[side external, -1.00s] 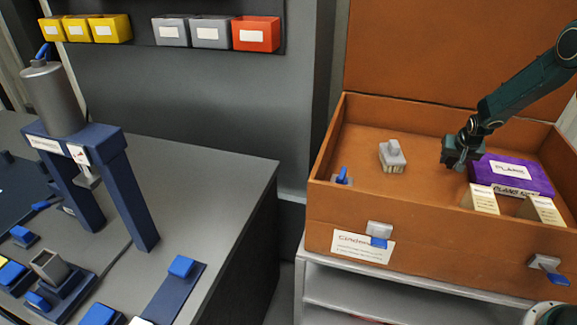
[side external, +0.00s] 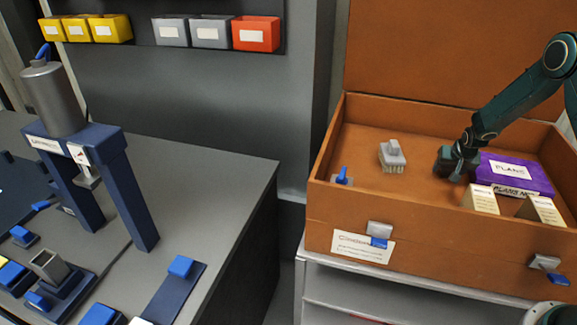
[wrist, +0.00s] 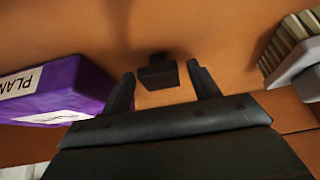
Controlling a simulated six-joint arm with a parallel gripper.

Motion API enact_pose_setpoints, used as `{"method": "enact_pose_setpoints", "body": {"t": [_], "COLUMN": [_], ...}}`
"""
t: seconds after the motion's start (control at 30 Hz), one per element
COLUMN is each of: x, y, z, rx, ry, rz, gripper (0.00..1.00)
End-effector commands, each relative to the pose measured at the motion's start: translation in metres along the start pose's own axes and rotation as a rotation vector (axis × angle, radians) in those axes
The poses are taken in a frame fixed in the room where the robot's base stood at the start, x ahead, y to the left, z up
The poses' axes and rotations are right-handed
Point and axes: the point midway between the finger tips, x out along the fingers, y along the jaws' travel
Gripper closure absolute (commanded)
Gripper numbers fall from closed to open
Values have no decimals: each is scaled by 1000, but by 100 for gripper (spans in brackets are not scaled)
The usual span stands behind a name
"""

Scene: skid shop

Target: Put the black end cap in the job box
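The black end cap (wrist: 158,74) shows in the wrist view, in the gap between my two fingertips and over the orange-brown floor of the box. I cannot tell whether it rests on the floor. My gripper (wrist: 161,74) is open, with a finger on each side of the cap and visible space beside it. In the side view my gripper (side external: 452,166) is low inside the open job box (side external: 350,215), left of the purple box. The cap is hidden from that side view.
Inside the job box are a purple box (side external: 515,172) close by my gripper, a grey-handled brush (side external: 393,155) to the left and cream cartons (side external: 481,199) near the front wall. The floor between brush and gripper is clear. A grey bench (side external: 220,180) stands at left.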

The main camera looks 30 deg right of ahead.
Motion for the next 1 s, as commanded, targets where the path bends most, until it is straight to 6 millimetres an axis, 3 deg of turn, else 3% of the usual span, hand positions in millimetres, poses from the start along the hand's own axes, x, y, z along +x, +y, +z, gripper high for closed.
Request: {"method": "enact_pose_setpoints", "body": {"t": [0.47, 1.0], "x": [-10, -74], "y": [0, 0], "z": [-2, -2], "rx": [0, 0], "ry": [1, 3], "rz": [0, -1], "gripper": [39, 39]}}
